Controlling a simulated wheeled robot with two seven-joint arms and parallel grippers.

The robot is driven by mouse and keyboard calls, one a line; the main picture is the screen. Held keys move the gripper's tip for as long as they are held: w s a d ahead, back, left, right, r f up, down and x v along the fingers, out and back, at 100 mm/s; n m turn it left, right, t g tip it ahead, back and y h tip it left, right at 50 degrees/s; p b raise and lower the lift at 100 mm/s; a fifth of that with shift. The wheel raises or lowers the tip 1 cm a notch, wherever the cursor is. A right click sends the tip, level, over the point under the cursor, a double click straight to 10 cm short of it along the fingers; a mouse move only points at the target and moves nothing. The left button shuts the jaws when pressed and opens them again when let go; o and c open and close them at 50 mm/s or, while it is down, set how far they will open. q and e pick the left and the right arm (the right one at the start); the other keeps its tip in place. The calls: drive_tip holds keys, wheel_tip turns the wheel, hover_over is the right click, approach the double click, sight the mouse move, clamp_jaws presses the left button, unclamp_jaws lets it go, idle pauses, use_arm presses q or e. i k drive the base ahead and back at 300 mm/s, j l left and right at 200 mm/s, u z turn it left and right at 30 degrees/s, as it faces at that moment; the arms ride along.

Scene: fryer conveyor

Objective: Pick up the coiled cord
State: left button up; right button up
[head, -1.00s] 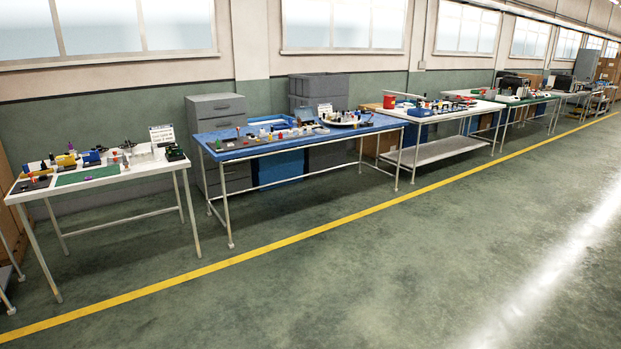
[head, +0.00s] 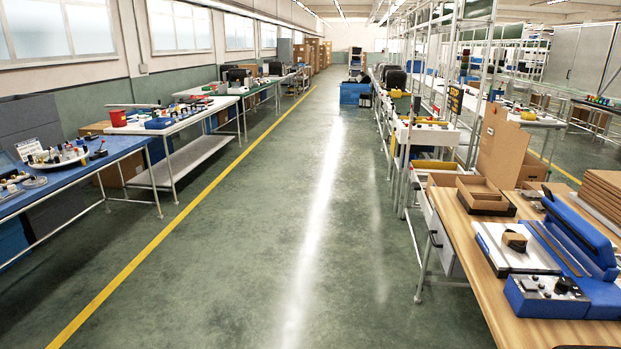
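I cannot make out a coiled cord for certain in the head view. On the blue-topped table (head: 80,172) at the left, a round pale tray (head: 58,158) holds several small items, and a flat round grey item (head: 35,182) lies in front of it; what that item is I cannot tell. Neither of my grippers shows in the head view.
A clear green aisle (head: 250,230) runs ahead, with a yellow floor line (head: 165,220) on its left. At the right are a wooden table (head: 480,255), a blue machine (head: 570,250), cardboard trays (head: 482,192) and metal racks.

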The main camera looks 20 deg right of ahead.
sight(514, 239)
drive_tip(key=i+l+z, duration=0.2)
drive_tip(key=i+z, duration=0.15)
drive_tip(key=i, duration=0.2)
drive_tip(key=i+z, duration=0.35)
drive_tip(key=i, duration=0.25)
drive_tip(key=i+j+z, duration=0.1)
drive_tip(key=i+z, duration=0.25)
drive_tip(key=i, duration=0.25)
drive_tip(key=i+z, duration=0.8)
drive_tip(key=i+j+z, duration=0.25)
drive_tip(key=i+z, duration=0.2)
drive_tip(key=i+j+z, duration=0.1)
drive_tip(key=i+z, duration=0.15)
drive_tip(key=i+j+z, duration=0.25)
drive_tip(key=k+l, duration=0.05)
drive_tip(key=l, duration=0.05)
